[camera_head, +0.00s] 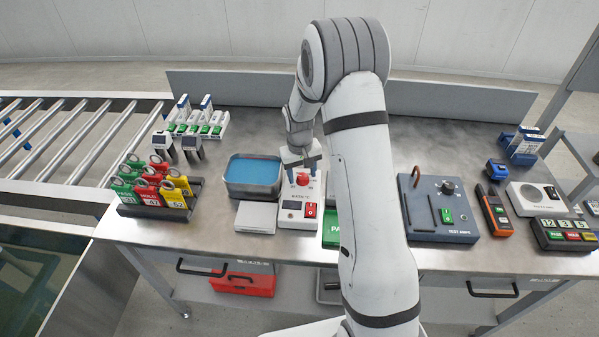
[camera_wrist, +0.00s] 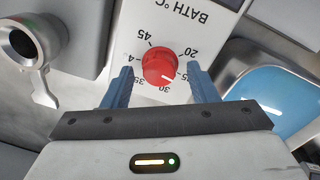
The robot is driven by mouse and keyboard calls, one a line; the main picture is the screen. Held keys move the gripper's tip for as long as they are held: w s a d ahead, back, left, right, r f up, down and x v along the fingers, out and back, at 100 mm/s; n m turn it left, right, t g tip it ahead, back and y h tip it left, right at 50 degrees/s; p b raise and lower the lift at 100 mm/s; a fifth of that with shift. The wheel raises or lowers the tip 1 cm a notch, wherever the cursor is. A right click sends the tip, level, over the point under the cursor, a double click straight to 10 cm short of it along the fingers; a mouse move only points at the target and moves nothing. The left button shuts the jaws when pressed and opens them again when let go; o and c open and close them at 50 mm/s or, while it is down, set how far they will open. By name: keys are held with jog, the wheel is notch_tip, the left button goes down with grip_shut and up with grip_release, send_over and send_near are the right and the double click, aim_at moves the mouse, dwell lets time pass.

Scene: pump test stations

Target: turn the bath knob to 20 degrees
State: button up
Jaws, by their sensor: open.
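The red bath knob (camera_wrist: 161,66) sits on a white panel marked "BATH °C", which appears upside down in the wrist view. Numbers from 20 to 45 ring it. A white mark on the knob points toward the 30. The knob also shows on the white bath control box (camera_head: 291,215) in the head view (camera_head: 302,179). My gripper (camera_wrist: 159,68) is open, with one blue finger on each side of the knob and a visible gap on both sides. In the head view my gripper (camera_head: 301,163) is right over the box's upper part.
A grey bath tub (camera_head: 253,192) with blue water stands left of the box. A small light grey block (camera_head: 255,217) lies in front of the tub. A dark test unit (camera_head: 437,215) stands right of my arm. Coloured tagged padlocks (camera_head: 155,190) sit on a rack at left.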

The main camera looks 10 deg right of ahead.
jog(key=c, duration=0.9)
jog(key=shift+a, duration=0.15)
jog(key=shift+c, duration=0.3)
jog(key=n+b, duration=0.2)
jog(key=n, duration=0.2)
jog(key=shift+n, duration=0.4)
jog(key=n+b, duration=0.1)
jog(key=n, duration=0.4)
jog(key=shift+d+r+n+t+b, duration=0.1)
jog(key=shift+d+n+t+b, duration=0.1)
jog(key=shift+n+t+b, duration=0.15)
jog(key=shift+n, duration=0.25)
